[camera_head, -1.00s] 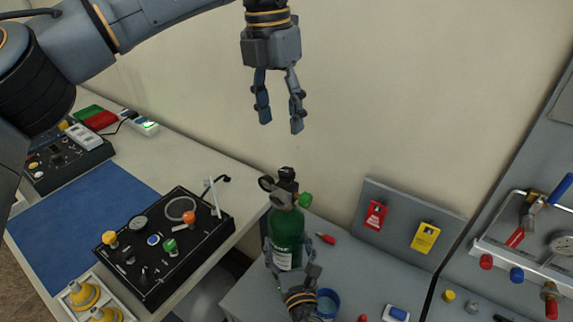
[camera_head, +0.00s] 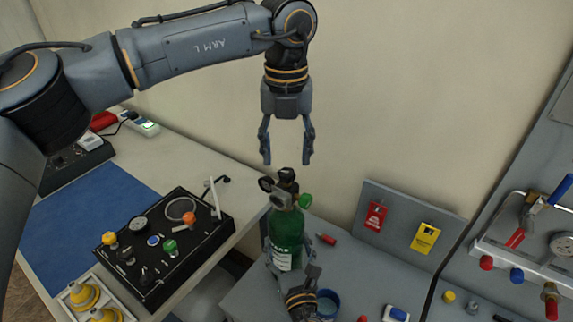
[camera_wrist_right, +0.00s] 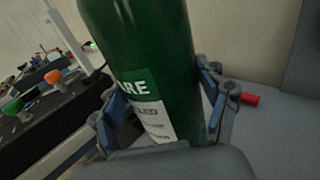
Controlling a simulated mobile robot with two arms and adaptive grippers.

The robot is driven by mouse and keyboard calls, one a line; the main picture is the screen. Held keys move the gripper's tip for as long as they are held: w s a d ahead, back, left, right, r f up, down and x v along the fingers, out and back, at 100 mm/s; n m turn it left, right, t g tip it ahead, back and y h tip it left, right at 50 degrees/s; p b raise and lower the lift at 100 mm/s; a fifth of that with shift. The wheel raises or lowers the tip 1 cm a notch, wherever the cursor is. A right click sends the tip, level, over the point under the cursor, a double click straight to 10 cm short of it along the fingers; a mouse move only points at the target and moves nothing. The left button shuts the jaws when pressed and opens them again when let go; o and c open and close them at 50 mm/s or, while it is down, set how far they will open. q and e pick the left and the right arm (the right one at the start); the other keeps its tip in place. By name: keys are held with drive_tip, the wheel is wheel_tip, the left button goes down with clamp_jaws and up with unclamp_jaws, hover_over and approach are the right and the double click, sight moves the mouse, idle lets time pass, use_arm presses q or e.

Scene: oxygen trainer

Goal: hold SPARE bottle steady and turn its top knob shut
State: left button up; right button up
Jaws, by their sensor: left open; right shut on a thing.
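The green SPARE bottle (camera_head: 287,232) stands upright on the grey bench. It carries a regulator with a gauge, a green side knob (camera_head: 305,201) and a black top knob (camera_head: 286,174). My right gripper (camera_head: 293,265) is shut around the bottle's lower body, one finger on each side. In the right wrist view the bottle (camera_wrist_right: 150,50) fills the middle, its label partly reading "ARE", between the fingers of my right gripper (camera_wrist_right: 165,115). My left gripper (camera_head: 287,160) is open and empty, pointing down just above the top knob, with a small gap.
A black panel (camera_head: 165,248) with knobs sits on the left table beside a blue mat (camera_head: 85,215). Red and yellow tags (camera_head: 425,238) hang on a grey board behind right. A red-handled item (camera_head: 326,239) and a blue cup (camera_head: 328,303) lie near the bottle.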

sight(286, 172)
use_arm(q)
drive_tip(key=shift+f, duration=1.9)
clamp_jaws()
